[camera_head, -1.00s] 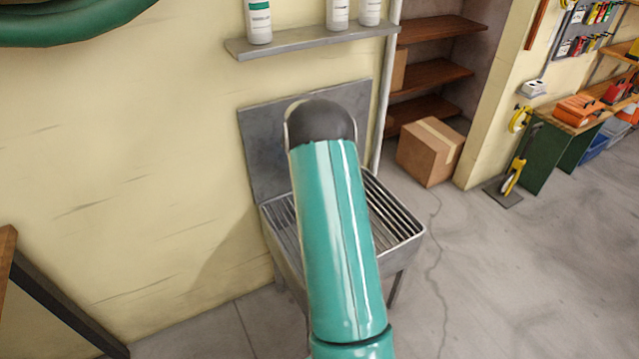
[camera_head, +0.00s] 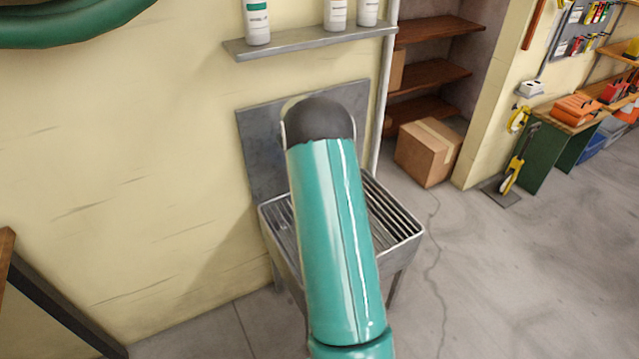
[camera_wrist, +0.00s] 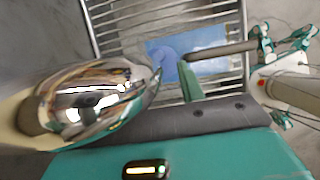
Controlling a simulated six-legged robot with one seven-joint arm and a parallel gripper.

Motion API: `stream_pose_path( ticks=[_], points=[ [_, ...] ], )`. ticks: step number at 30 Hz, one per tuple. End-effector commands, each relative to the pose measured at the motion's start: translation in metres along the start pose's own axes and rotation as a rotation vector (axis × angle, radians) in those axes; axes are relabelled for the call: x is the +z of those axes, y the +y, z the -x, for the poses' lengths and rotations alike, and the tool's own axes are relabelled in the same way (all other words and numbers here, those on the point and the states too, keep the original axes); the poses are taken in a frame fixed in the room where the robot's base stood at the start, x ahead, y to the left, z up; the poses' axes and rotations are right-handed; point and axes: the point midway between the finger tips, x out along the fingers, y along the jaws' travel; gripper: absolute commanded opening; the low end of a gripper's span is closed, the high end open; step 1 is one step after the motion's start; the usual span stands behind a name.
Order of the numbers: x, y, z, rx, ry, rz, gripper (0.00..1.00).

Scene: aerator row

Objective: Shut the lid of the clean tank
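A grey metal basin stand (camera_head: 400,245) with a slatted top is against the wall, behind my teal arm. A flat grey plate (camera_head: 260,150) stands upright at its back. I cannot tell whether this plate is a lid. The slatted top (camera_wrist: 120,18) also shows in the wrist view, with a flat blue patch (camera_wrist: 210,64) in its middle. No tank lid can be picked out for certain. My gripper (camera_wrist: 190,78) shows only in part, over the slats and blue patch. A shiny chrome rounded thing (camera_wrist: 90,98) fills the wrist view's left side and hides much.
A wall shelf (camera_head: 310,42) with several white bottles hangs above the basin. A cardboard box (camera_head: 428,152) sits on the floor by brown shelves (camera_head: 432,78). A workbench (camera_head: 575,118) is at the far right. The floor at the right front is clear.

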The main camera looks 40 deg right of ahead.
Motion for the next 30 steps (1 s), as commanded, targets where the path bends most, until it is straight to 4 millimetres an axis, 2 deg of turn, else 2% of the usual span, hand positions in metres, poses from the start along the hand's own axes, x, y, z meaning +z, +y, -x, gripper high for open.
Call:
stream_pose_path(
  ticks=[9,15,21,30],
  points=[
    [0.0,0.0,0.07,0.004,-0.001,0.001,0.39],
    [0.0,0.001,0.106,0.003,0.0,0.001,0.39],
    [0.0,0.0,0.121,0.001,0.0,0.001,0.39],
    [0.0,0.0,0.121,0.001,0.0,0.001,0.39]
  ],
)
